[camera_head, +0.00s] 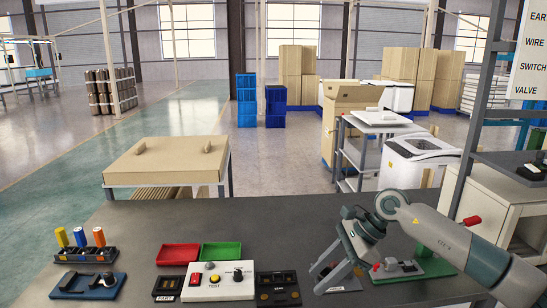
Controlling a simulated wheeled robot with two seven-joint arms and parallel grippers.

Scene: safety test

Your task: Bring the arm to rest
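My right arm (445,238) comes in from the right edge and bends down over the right part of the dark table (230,222). My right gripper (316,281) points down and to the left, low over the table, right of the black box. Its two fingers look spread apart, with nothing clearly held between them. A dark part shows behind or between the fingers, and I cannot tell what it is. My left gripper is not in view.
A white test box (219,281), black box (277,289), red tray (178,254) and green tray (220,251) stand left of the gripper. A green board (436,266) lies beside the arm. A rack post (477,110) rises at right. The table's middle back is clear.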

